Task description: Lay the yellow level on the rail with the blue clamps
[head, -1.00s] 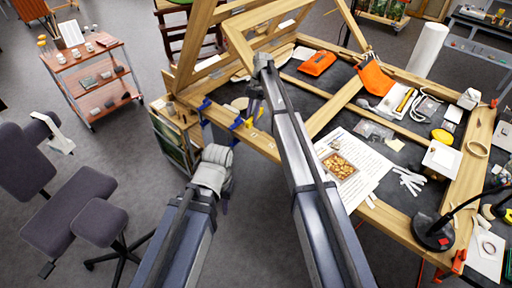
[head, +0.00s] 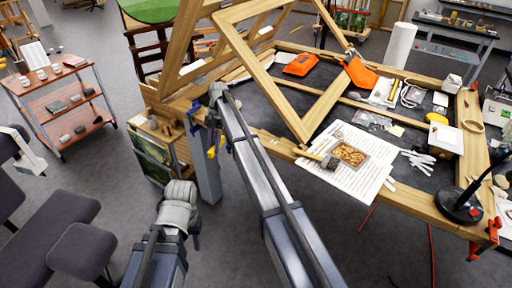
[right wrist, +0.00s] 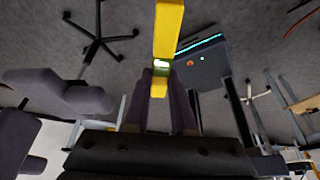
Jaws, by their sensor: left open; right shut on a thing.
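My right gripper (head: 214,138) is shut on the yellow level, beside the near wooden rail of the bench. In the right wrist view, the yellow level (right wrist: 168,32) stands lengthwise between the fingers, with a pale greenish vial in it. In the head view only small yellow parts of the level (head: 211,152) show past my right arm. A blue clamp (head: 195,129) shows at the rail's left end, and more blue (head: 229,146) shows beside the arm. I cannot tell whether the level touches the rail (head: 283,148). My left gripper (head: 195,238) is open, low over the floor.
A tilted wooden frame (head: 262,82) leans over the bench. Papers (head: 342,178), an orange pouch (head: 301,64) and a black lamp (head: 459,204) lie or stand on the bench. A trolley (head: 70,103) and dark chair (head: 60,235) stand left, with bare floor between.

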